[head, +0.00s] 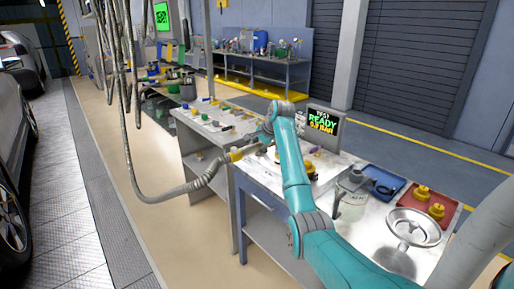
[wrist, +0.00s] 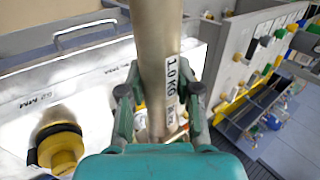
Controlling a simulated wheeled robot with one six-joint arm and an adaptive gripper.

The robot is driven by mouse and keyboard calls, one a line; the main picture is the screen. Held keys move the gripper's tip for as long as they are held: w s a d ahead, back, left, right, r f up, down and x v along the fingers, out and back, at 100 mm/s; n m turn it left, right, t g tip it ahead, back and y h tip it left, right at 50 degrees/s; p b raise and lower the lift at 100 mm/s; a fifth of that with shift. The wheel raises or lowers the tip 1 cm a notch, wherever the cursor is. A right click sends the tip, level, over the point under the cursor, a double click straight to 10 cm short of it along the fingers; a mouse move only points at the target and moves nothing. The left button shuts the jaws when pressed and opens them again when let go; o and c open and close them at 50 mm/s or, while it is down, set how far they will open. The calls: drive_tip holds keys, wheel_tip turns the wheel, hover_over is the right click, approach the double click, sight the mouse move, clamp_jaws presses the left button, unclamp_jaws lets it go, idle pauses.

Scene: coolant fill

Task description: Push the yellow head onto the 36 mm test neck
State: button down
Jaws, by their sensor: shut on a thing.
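My gripper (wrist: 162,105) is shut on a pale metal cylindrical body, the hose-end head (wrist: 158,50), which carries a white label reading "1.0 KG". In the head view my gripper (head: 262,140) is above the workbench's left edge, and the head's yellow part (head: 237,155) shows beside it, joined to a grey hose. A yellow, black-ringed fitting (wrist: 60,148) stands on the white bench top at lower left of the wrist view, apart from my gripper. Millimetre labels lie near it, but I cannot read which is 36 mm. The head's mouth is hidden.
A grey corrugated hose (head: 150,188) hangs in a loop at left. A screen (head: 322,122) reads "READY 0.0 BAR".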

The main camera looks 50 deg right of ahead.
drive_tip(key=shift+f, duration=0.15)
drive_tip(key=c, duration=0.7)
unclamp_jaws()
drive_tip(key=shift+f, duration=0.1)
drive_tip(key=v, duration=1.2)
